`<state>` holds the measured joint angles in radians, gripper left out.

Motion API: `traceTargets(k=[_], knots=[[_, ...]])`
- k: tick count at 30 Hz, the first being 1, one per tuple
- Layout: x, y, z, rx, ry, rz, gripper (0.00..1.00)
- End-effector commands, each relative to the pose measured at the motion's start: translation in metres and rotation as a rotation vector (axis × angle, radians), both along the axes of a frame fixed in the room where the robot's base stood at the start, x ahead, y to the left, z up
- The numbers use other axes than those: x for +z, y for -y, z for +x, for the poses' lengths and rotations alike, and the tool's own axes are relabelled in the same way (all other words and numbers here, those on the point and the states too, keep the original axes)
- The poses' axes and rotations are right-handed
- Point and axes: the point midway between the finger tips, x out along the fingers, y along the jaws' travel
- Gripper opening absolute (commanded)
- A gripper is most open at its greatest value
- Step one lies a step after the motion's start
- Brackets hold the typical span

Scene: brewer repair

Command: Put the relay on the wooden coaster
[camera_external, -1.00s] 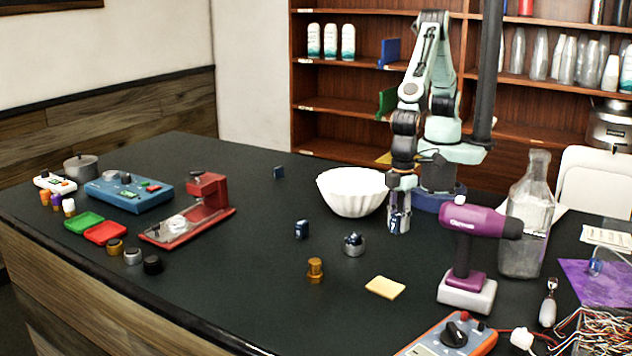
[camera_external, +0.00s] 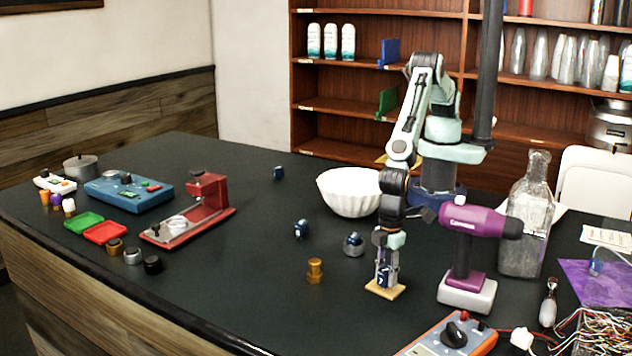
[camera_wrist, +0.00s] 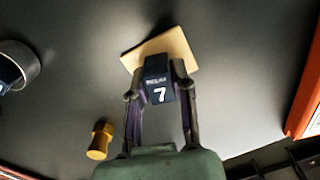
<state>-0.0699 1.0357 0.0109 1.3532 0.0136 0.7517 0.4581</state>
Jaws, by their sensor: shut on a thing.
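The relay (camera_wrist: 158,82) is a small dark blue block with a white 7, held between the fingers of my gripper (camera_wrist: 160,95) in the wrist view. In the external view the relay (camera_external: 384,278) is over the wooden coaster, between the fingertips of my gripper (camera_external: 386,277). The wooden coaster (camera_external: 394,293) is a pale square on the dark table. It also shows in the wrist view (camera_wrist: 178,43), partly behind the relay. I cannot tell whether the relay touches the coaster.
A brass fitting (camera_external: 315,271) stands left of the coaster. A purple drill (camera_external: 467,255) stands close on the right, with an orange multimeter (camera_external: 445,340) in front. Two other dark blue blocks, a round metal part (camera_external: 353,245) and a white bowl (camera_external: 345,190) are farther back.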

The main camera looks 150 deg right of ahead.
Motion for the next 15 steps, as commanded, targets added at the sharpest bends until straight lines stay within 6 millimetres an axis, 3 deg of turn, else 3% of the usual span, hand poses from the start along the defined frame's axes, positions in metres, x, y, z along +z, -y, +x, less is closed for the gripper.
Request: traceTargets(k=[2,3,5,15], knots=[[-0.0027,0.0000,-0.0001,0.000,-0.001,0.000,0.00],[-0.0022,0.0000,0.0000,0.000,0.000,0.000,0.35],[-0.0021,0.0000,0.0000,0.000,0.000,0.000,0.49],[0.0017,0.0000,0.0001,0.000,0.001,0.000,0.49]])
